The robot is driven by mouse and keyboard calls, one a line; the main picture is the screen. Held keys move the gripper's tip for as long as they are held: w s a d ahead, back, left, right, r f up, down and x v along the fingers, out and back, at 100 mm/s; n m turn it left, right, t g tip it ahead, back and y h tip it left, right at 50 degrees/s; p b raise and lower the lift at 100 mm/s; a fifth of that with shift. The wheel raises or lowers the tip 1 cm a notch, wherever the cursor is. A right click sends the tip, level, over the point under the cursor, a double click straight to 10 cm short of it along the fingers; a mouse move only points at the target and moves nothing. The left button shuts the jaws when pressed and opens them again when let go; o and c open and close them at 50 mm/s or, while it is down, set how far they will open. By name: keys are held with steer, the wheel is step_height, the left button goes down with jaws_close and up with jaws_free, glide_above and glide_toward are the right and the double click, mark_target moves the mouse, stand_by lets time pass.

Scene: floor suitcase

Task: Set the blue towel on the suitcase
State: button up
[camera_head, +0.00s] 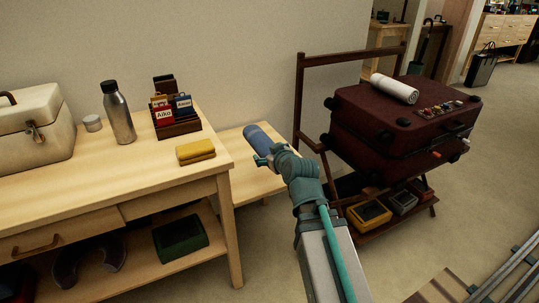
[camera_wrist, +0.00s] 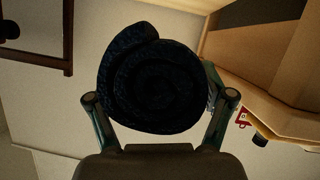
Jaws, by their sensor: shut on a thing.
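The rolled blue towel (camera_head: 262,137) is held at the end of my arm, above the low bench and to the right of the desk. My gripper (camera_head: 268,160) is shut on it. In the wrist view the towel's dark spiral end (camera_wrist: 155,80) fills the middle, with a gripper finger on each side of it. The dark red suitcase (camera_head: 365,122) lies flat on a wooden rack to the right, apart from the towel. A rolled white towel (camera_head: 394,88) lies on top of the suitcase, beside a row of small items.
The desk (camera_head: 60,205) on the left bears a metal bottle (camera_head: 117,112), a card box (camera_head: 176,122), a yellow case (camera_head: 195,151) and a cream toolbox (camera_head: 36,130). The rack's wooden back frame (camera_head: 350,58) rises behind the suitcase. Bare space shows on the suitcase's top.

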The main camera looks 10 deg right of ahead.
steer(key=w+f+b, duration=0.1)
steer(key=w+f, duration=0.1)
steer(key=w+d+f+b, duration=0.1)
steer(key=w+f, duration=0.1)
steer(key=w, duration=0.1)
steer(key=w+f+b, duration=0.1)
steer(key=w+f, duration=0.2)
steer(key=shift+d, duration=0.15)
steer(key=shift+w+f+b, duration=0.2)
steer(key=shift+f+b, duration=0.6)
steer(key=shift+f, duration=1.05)
steer(key=shift+f, duration=0.1)
steer(key=o, duration=1.2)
steer(key=shift+c, duration=0.2)
